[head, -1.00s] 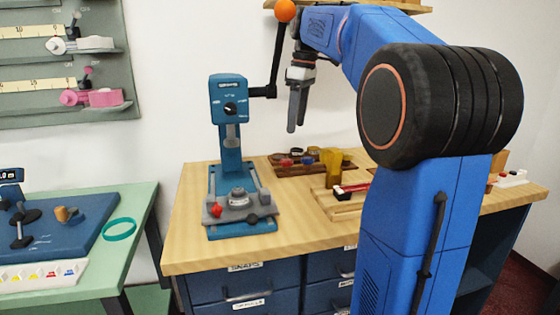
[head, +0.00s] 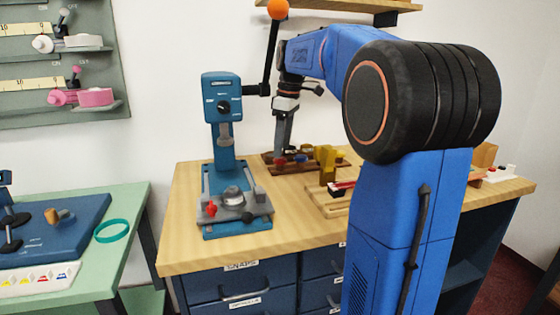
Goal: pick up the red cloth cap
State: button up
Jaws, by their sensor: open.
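A small red piece (head: 281,161), which looks like the red cloth cap, sits in the dark wooden tray (head: 300,169) at the back of the wooden counter. It is small and partly covered by my gripper, so its shape is hard to make out. My gripper (head: 280,151) points down at the left part of this tray, with its fingertips right over or beside the red piece. Its jaws are open. I cannot tell whether the fingers touch the piece or stand around it.
A blue press (head: 222,150) with a long orange-knobbed lever stands left of my gripper. A yellow thing (head: 327,160) stands to the right, near a light wooden rack (head: 325,203) with a red-and-black item. A green table (head: 128,205) is at left. The counter's front strip is clear.

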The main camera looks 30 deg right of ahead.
jog(key=shift+w+a+f, duration=0.15)
jog(key=shift+f, duration=1.25)
jog(key=c, duration=0.8)
jog(key=shift+o, duration=0.2)
jog(key=shift+r, duration=0.15)
jog(key=shift+r, duration=1.45)
jog(key=shift+s+r, duration=0.2)
jog(key=shift+s, duration=0.05)
jog(key=s+a, duration=0.3)
jog(key=s, duration=0.7)
jog(key=s+a, duration=0.3)
jog(key=s, duration=0.7)
jog(key=s+a, duration=0.3)
jog(key=s, duration=0.7)
jog(key=shift+s, duration=0.15)
